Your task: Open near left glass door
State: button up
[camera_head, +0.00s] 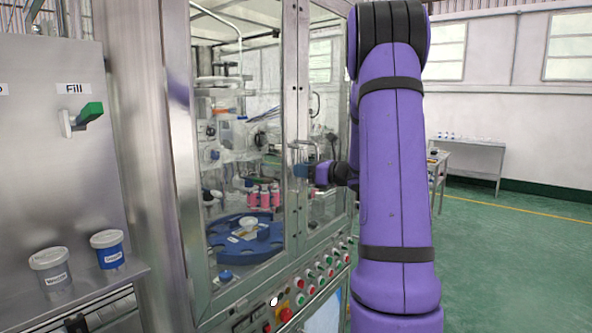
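The near left glass door (238,150) is a tall metal-framed pane on the front of the machine. It looks closed in its frame. A metal bar handle (303,148) stands out near the door's right edge. My gripper (301,171) is at the handle's lower part, to the right of the pane. My purple arm hides much of the view behind it. The fingers are small and partly hidden, so I cannot tell whether they are around the handle or beside it, or open or shut.
A second glass door (326,190), with its own handle (315,105), is right behind my wrist. A button panel (310,285) runs below the doors. Two lidded tubs (108,250) stand on a ledge at left. A table (470,150) stands far right; green floor there is open.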

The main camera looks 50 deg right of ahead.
jog(key=shift+x, duration=1.1)
grip_shut()
jog(key=shift+s, duration=0.1)
